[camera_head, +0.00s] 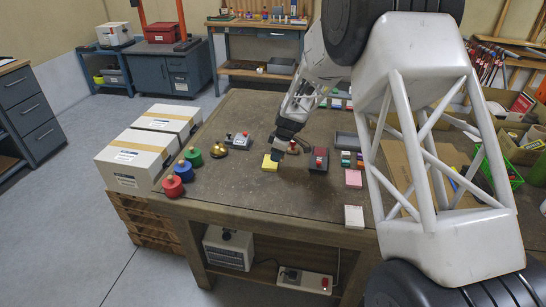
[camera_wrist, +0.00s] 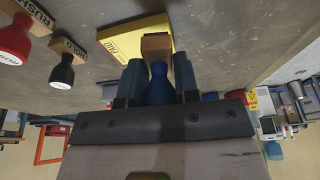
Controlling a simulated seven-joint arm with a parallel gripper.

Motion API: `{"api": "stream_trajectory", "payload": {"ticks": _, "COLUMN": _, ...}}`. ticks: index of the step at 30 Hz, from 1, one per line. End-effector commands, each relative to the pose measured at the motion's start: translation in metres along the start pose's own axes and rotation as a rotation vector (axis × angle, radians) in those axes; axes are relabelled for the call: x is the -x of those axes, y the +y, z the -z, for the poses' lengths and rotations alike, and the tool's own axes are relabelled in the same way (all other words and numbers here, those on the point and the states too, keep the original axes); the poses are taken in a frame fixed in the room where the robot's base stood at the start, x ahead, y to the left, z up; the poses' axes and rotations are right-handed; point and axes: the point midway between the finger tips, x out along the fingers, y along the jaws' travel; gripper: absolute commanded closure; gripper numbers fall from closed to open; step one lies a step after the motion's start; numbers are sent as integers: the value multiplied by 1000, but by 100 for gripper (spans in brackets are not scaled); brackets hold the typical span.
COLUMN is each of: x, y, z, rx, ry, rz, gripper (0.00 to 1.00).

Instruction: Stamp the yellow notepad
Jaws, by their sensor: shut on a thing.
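The yellow notepad (camera_head: 270,162) lies flat on the workbench, just below and left of my gripper (camera_head: 279,150) in the head view. It also shows in the wrist view (camera_wrist: 132,36), with dark print on its edge. My gripper (camera_wrist: 158,82) is shut on a stamp with a blue handle (camera_wrist: 160,88) and a wooden block (camera_wrist: 157,45). The block overlaps the notepad's edge in the wrist view; I cannot tell whether they touch. The stamp's underside is hidden.
A red RUSH stamp (camera_wrist: 13,42) and a black HOLD stamp (camera_wrist: 64,65) stand nearby in the wrist view. A pink pad (camera_head: 353,178) and white pad (camera_head: 354,216) lie to the right. The bench's front middle is clear.

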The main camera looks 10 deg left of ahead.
Motion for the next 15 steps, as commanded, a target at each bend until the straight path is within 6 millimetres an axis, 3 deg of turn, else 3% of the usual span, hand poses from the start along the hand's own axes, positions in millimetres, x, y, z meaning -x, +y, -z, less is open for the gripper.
{"api": "stream_trajectory", "payload": {"ticks": 8, "x": 21, "y": 50, "z": -43, "rx": -2, "ry": 1, "rz": -5, "gripper": 86}}
{"api": "stream_trajectory", "payload": {"ticks": 15, "x": 46, "y": 100, "z": -94, "rx": 0, "ry": 1, "rz": -10, "gripper": 86}}
